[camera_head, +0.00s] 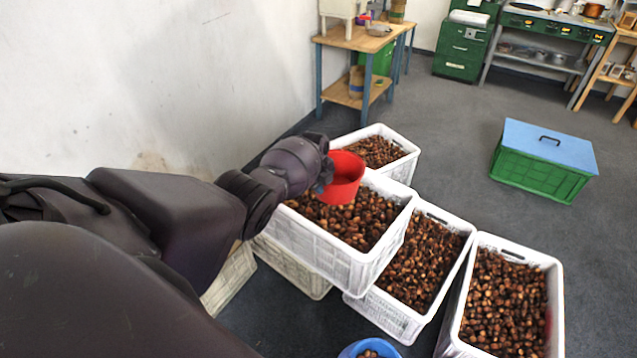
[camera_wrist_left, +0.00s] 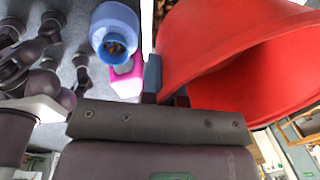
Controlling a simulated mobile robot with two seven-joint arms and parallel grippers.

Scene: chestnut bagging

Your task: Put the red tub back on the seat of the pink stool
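The red tub (camera_head: 347,180) is held in the air over the upper white crate of chestnuts in the head view. It fills the upper right of the left wrist view (camera_wrist_left: 225,45), and the part of its inside that shows is bare. My left gripper (camera_head: 324,180) is shut on the tub's wall near the rim; its fingers (camera_wrist_left: 167,84) sit on either side of that wall in the wrist view. The pink stool (camera_wrist_left: 127,80) shows only partly in the wrist view, beside a blue container (camera_wrist_left: 115,25); how they touch is unclear. My right gripper is not in view.
White crates full of chestnuts stand close together, such as the upper one (camera_head: 340,257) and the right one (camera_head: 555,320). The blue container's rim (camera_head: 347,352) shows at the head view's bottom edge. A green crate with a blue lid (camera_head: 545,150) stands apart on open floor.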

